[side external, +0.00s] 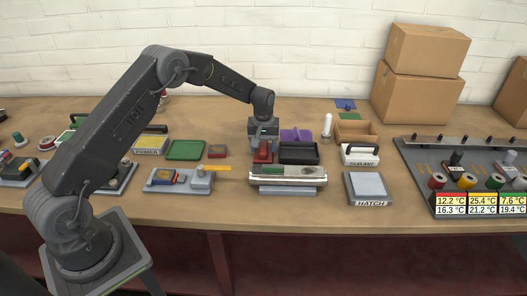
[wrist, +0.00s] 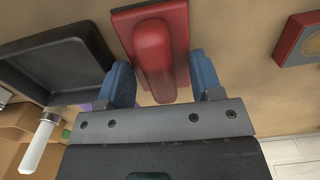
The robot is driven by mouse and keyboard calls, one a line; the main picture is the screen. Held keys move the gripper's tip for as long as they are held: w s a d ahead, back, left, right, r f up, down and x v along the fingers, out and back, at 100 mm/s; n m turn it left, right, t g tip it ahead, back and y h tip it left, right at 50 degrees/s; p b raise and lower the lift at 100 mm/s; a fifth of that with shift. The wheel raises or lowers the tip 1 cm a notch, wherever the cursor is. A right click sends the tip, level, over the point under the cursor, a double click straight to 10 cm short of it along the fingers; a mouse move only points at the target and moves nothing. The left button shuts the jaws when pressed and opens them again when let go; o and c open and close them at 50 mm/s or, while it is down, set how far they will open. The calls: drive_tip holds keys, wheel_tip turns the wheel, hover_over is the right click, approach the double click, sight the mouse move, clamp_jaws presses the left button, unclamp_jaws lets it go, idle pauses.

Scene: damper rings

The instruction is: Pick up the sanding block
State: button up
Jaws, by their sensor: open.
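The sanding block appears to be the red block with a raised rounded grip (wrist: 153,50), lying on the table in the wrist view. In the side view the red block (side external: 262,153) shows just below my gripper (side external: 263,138). My gripper is open, and in the wrist view its two blue fingers (wrist: 163,80) stand on either side of the block's grip. Nothing is held. I cannot tell whether either finger touches the grip. Part of the block is hidden by the gripper in the side view.
A black tray (side external: 298,153) stands close to the right of the block. A smaller red square piece (side external: 217,151) and a green tray (side external: 185,150) lie to the left. A long metallic fixture (side external: 286,172) is in front. A purple piece (side external: 296,135) lies behind the tray.

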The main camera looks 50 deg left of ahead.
sight(264, 145)
drive_tip(key=shift+c, duration=0.2)
drive_tip(key=c, duration=1)
drive_tip(key=shift+r, duration=0.1)
drive_tip(key=shift+r, duration=0.65)
wheel_tip(264, 145, up, 3)
drive_tip(key=shift+f, duration=0.1)
drive_tip(key=s+a+r, duration=0.2)
drive_tip(key=a, duration=0.1)
drive_tip(key=s+a+r, duration=0.2)
drive_tip(key=s+a, duration=0.1)
drive_tip(key=s+a+r, duration=0.2)
drive_tip(key=a, duration=0.1)
drive_tip(key=shift+s+r, duration=0.15)
drive_tip(key=shift+r, duration=0.25)
